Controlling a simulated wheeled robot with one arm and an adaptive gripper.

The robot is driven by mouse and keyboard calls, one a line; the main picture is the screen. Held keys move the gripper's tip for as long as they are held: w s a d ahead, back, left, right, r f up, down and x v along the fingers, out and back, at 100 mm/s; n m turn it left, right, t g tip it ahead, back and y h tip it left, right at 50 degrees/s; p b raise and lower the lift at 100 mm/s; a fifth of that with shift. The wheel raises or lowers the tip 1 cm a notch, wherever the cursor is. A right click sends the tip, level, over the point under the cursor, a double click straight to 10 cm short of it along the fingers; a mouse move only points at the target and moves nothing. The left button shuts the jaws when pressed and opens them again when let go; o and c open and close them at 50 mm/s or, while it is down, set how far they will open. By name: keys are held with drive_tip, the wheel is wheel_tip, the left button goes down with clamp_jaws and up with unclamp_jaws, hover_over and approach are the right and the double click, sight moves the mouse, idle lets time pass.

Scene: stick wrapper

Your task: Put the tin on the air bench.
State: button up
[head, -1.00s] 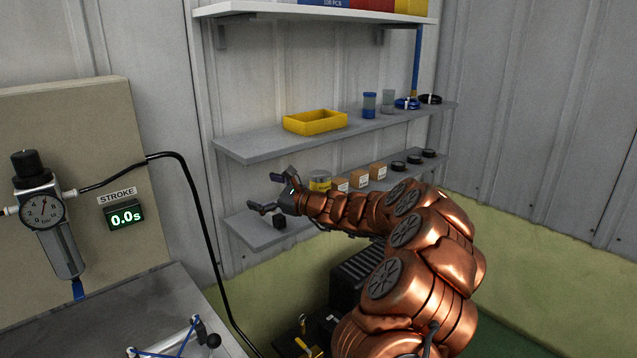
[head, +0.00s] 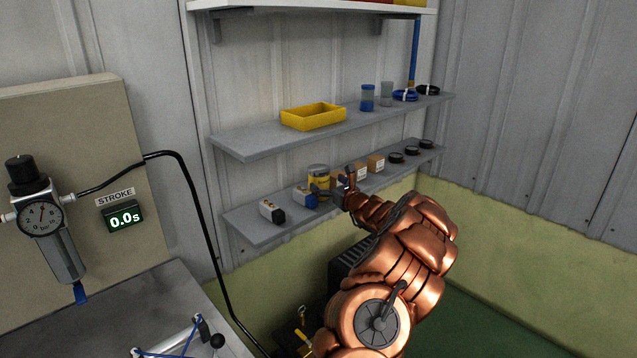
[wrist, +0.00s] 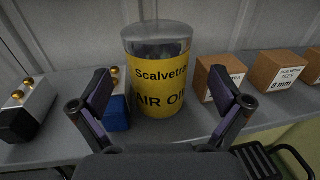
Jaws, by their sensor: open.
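The tin (head: 318,172) is a yellow cylinder with a silvery upper part, upright on the lower wall shelf. In the wrist view the tin (wrist: 158,78) shows the words "AIR OI", the rest cut off. My gripper (head: 335,184) is open in front of the tin. In the wrist view its two fingers stand apart, one toward each side of the tin, with nothing held. The air bench (head: 100,318) is the grey surface at lower left, below the gauge and the "STROKE" display.
A blue-and-silver valve (head: 304,196) stands close to the tin's left, with another valve (head: 271,211) further left. Cardboard boxes (head: 376,164) stand to its right. The upper shelf (head: 240,146) overhangs. A black hose hangs between shelf and bench.

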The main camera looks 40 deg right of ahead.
sight(320, 168)
drive_tip(key=shift+w+d+f+p, duration=0.15)
drive_tip(key=shift+w+p, duration=0.35)
drive_tip(key=shift+w, duration=0.7)
drive_tip(key=shift+w+d+p, duration=0.15)
drive_tip(key=shift+w+p, duration=0.35)
drive_tip(key=shift+w, duration=0.65)
drive_tip(key=c, duration=1.7)
drive_tip(key=shift+s+r+b, duration=0.15)
drive_tip(key=shift+r+b, duration=0.15)
drive_tip(key=shift+b, duration=0.2)
wheel_tip(320, 168, up, 7)
drive_tip(key=shift+f+b, duration=0.1)
drive_tip(key=shift+b, duration=0.9)
drive_tip(key=s+b, duration=0.2)
drive_tip(key=s, duration=0.8)
drive_tip(key=s+b, duration=0.1)
drive_tip(key=s, duration=0.8)
drive_tip(key=shift+s+a+f+b, duration=0.15)
drive_tip(key=shift+s+a+b, duration=0.05)
drive_tip(key=shift+s+b, duration=0.2)
